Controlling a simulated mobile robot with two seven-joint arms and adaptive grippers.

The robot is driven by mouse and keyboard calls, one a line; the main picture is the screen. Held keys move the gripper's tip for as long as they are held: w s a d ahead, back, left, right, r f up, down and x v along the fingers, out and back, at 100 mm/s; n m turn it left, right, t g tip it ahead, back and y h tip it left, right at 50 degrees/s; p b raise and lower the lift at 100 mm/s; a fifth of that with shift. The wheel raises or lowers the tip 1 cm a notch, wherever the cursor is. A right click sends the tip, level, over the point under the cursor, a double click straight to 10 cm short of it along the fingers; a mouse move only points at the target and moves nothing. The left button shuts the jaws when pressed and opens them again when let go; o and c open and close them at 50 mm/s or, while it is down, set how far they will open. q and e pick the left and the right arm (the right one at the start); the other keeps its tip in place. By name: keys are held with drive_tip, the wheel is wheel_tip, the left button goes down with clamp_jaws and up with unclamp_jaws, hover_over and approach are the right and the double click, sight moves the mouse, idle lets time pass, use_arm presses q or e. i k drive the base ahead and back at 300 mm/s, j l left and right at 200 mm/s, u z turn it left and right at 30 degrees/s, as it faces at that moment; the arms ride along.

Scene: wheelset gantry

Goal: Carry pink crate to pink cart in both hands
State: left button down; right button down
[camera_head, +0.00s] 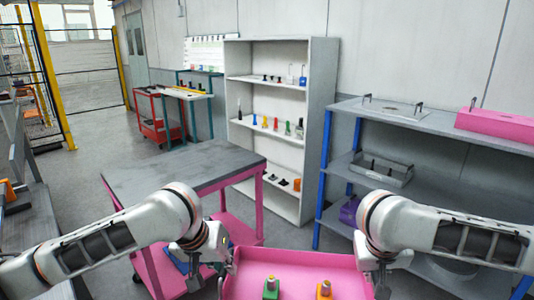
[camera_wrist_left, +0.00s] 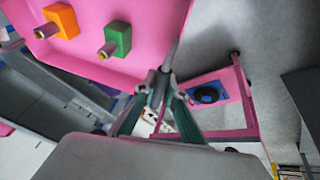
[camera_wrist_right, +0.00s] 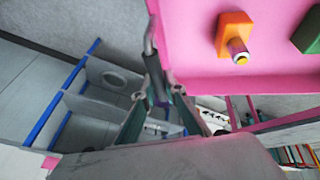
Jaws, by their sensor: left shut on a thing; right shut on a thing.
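The pink crate (camera_head: 305,262) is held low in front of me, between my two grippers. A green block (camera_head: 271,288) and an orange block (camera_head: 324,290), each with a metallic knob on top, are inside it. My left gripper (camera_wrist_left: 162,88) is shut on the crate's left handle (camera_wrist_left: 173,55). My right gripper (camera_wrist_right: 156,92) is shut on the right handle (camera_wrist_right: 150,38). The pink cart (camera_head: 185,168) has a grey top and pink legs and stands ahead to the left, its top bare. The crate's near side is cut off in the head view.
A blue item (camera_wrist_left: 207,95) lies on the cart's lower shelf. A white bookcase (camera_head: 322,110) with small parts stands behind the cart. A grey rack (camera_head: 430,125) with blue posts is on the right, bearing another pink box (camera_head: 497,122). Open floor (camera_head: 90,185) lies left of the cart.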

sight(216, 157)
drive_tip(key=i+z, duration=0.5)
drive_tip(key=i+l+z, duration=0.1)
drive_tip(key=i, duration=0.65)
drive_tip(key=i+l+u, duration=0.15)
drive_tip(key=i+u, duration=0.25)
drive_tip(key=i, duration=0.2)
drive_tip(key=i+u, duration=1.05)
drive_tip(key=u, duration=0.25)
drive_tip(key=i+l+u, duration=0.2)
drive_tip(key=u, duration=0.2)
drive_tip(key=i+l+u, duration=0.3)
drive_tip(key=i, duration=0.2)
drive_tip(key=i+l, duration=0.25)
drive_tip(key=z, duration=0.05)
